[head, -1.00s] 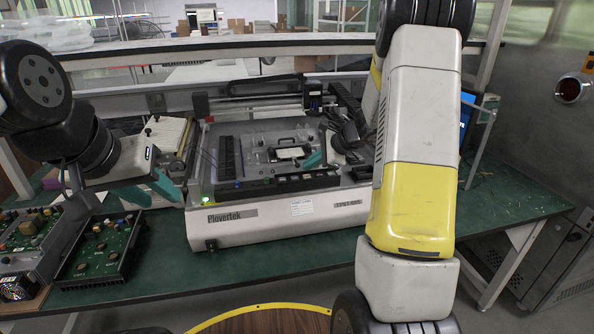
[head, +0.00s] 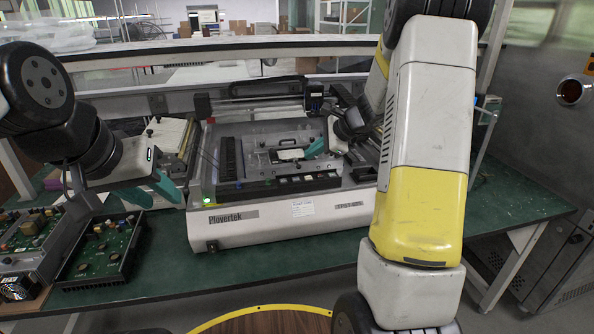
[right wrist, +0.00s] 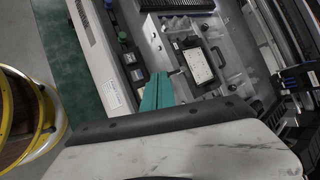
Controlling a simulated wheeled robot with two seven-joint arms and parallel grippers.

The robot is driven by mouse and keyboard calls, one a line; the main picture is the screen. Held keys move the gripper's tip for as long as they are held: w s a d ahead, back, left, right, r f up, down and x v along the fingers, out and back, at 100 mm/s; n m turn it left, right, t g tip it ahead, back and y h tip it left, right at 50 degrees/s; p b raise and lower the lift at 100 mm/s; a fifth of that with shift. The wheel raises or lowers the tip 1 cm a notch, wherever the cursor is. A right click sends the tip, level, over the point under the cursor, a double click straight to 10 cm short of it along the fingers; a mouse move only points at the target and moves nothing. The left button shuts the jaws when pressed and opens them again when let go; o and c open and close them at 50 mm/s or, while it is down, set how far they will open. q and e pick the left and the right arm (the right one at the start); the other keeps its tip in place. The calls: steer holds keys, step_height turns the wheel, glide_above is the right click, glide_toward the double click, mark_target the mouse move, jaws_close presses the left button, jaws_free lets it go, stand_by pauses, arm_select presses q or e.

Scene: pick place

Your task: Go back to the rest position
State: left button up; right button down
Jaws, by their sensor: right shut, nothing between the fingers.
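My right gripper (head: 315,148) is over the test machine (head: 275,226), marked Plovertek, near its upper fixture. In the right wrist view its teal fingers (right wrist: 157,92) are closed together with nothing between them. A small white-faced board or part (head: 290,155) lies in the machine's fixture, just left of the right fingers; it also shows in the right wrist view (right wrist: 199,66). My left gripper (head: 153,192) is left of the machine, its teal fingers apart and empty above the green table.
Circuit boards in black housings (head: 102,250) lie on the green table (head: 290,256) at the left. A dark rail runs behind the machine. My right arm hides part of the machine's right side. A grey cabinet (head: 545,150) stands at the far right.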

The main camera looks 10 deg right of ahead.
steer(key=s+a+r+n, duration=0.5)
steer(key=s+r, duration=0.2)
steer(key=s, duration=0.1)
steer(key=s+r+n+h, duration=0.2)
steer(key=s+n, duration=0.5)
steer(key=s, duration=0.5)
steer(key=s+r+n+h, duration=0.2)
steer(key=s+n, duration=0.4)
steer(key=s, duration=0.6)
steer(key=shift+s+a+r+n, duration=0.2)
steer(key=shift+r+n, duration=0.2)
steer(key=shift+r, duration=0.05)
